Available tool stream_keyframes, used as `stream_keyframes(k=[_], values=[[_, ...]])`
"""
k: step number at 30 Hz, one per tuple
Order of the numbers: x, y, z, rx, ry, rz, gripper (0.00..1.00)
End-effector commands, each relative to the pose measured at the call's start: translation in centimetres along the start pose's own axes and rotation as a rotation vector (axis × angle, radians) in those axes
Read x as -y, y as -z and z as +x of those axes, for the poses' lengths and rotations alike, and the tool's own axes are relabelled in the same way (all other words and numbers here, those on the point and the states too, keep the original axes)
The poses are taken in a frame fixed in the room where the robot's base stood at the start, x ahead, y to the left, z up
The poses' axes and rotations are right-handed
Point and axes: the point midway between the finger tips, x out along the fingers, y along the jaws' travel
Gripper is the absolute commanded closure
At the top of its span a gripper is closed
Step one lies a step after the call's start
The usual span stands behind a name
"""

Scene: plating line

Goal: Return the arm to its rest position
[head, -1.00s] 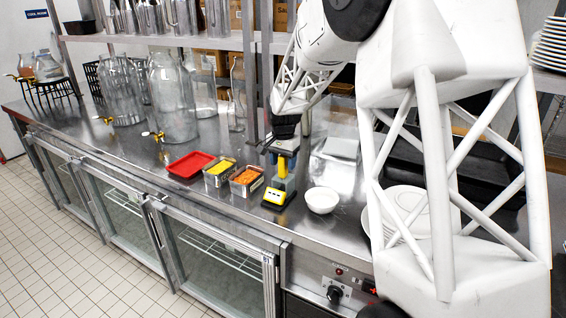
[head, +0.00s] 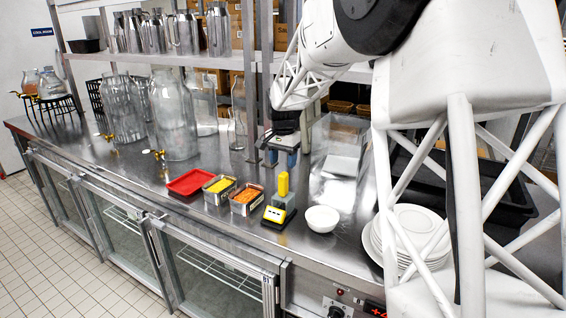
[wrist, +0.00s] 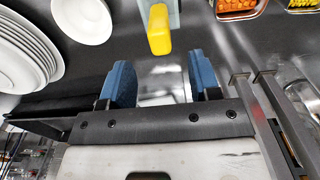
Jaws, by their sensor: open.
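My gripper (head: 281,157) is open and empty, with its blue fingers pointing down over the counter. A yellow-handled grey tool (head: 283,184) stands upright below and in front of it, at the yellow and black scale-like device (head: 277,216). I cannot tell whether the tool rests on the device or just behind it. In the wrist view, the open gripper (wrist: 161,78) shows both blue fingers apart, and the yellow handle end (wrist: 159,38) lies beyond them, with clear space between.
A red tray (head: 191,183), a pan of yellow food (head: 219,190) and a pan of orange food (head: 246,199) stand left of the device. A white bowl (head: 322,219) and stacked plates (head: 412,232) are to its right. A shelf post (head: 250,80) rises close to my gripper.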

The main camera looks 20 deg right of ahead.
Motion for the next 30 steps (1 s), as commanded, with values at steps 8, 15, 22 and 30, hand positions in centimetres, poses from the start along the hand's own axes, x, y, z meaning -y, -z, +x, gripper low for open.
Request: stream_keyframes(k=[8, 15, 22, 30], values=[[-0.2, -0.2, -0.2, -0.001, 0.001, -0.004, 0.43], [-1.6, -2.4, -1.6, -0.012, 0.009, -0.045, 0.43], [-4.6, -6.6, -3.7, -0.034, 0.024, -0.125, 0.43], [-8.7, -12.3, -5.6, -0.063, 0.04, -0.233, 0.43]])
